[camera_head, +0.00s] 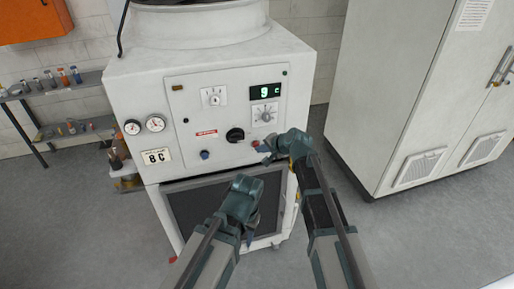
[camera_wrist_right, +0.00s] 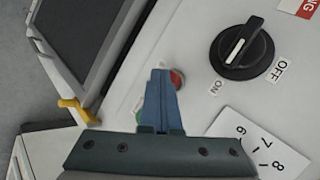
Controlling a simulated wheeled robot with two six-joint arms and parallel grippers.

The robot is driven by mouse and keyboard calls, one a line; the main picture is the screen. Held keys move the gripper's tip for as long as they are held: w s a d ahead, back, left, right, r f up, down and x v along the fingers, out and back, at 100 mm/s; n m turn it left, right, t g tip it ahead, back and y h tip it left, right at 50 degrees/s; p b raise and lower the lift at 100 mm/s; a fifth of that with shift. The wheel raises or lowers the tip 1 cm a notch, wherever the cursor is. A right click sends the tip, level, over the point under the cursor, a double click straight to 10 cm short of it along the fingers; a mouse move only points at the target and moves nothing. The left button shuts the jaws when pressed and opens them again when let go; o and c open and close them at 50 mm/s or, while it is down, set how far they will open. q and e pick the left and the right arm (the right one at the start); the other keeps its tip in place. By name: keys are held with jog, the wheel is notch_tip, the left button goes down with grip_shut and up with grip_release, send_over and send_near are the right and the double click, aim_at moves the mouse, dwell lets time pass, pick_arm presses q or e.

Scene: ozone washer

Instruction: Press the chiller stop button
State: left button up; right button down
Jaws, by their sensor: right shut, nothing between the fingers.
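The chiller is a white cabinet (camera_head: 140,85) with a control panel (camera_head: 190,120) on its front. A red button (camera_head: 255,143) sits low on the panel, right of the black rotary switch. In the right wrist view the red button (camera_wrist_right: 178,78) shows beside my fingertips, partly covered by them. A green button (camera_wrist_right: 139,117) is mostly hidden behind the fingers. My right gripper (camera_head: 264,150) is shut and empty, its tips (camera_wrist_right: 160,75) at the red button; I cannot tell whether they touch. My left gripper (camera_head: 250,230) hangs before the dark lower grille; its jaws are unclear.
The black rotary switch (camera_wrist_right: 242,48) has ON and OFF labels. The display (camera_head: 266,91) reads 9 c, above a dial (camera_head: 265,114). Gauges (camera_head: 144,125) sit at the left. A tall white cabinet (camera_head: 390,90) stands right; shelves (camera_head: 65,90) stand left.

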jog(key=shift+s, duration=0.1)
jog(key=shift+s+d, duration=0.25)
jog(key=shift+s, duration=0.45)
jog(key=s, duration=0.1)
jog(key=s+d, duration=0.1)
jog(key=s, duration=0.2)
jog(key=shift+s+d, duration=0.3)
jog(key=shift+s, duration=0.05)
dwell(0.7)
jog(key=s+d+f+n+g+h, duration=0.1)
jog(key=s+f+n+g+h, duration=0.1)
jog(key=s, duration=0.6)
jog(key=s+d+f+n+g+h, duration=0.2)
jog(key=s+n, duration=0.3)
jog(key=s, duration=0.3)
jog(key=s+d+f+n+g+h, duration=0.1)
jog(key=s+f+n+g+h, duration=0.2)
jog(key=s, duration=0.6)
jog(key=shift+d+f+n+g+h, duration=0.25)
jog(key=shift+d+n+g+h, duration=0.15)
jog(key=shift+n, duration=0.2)
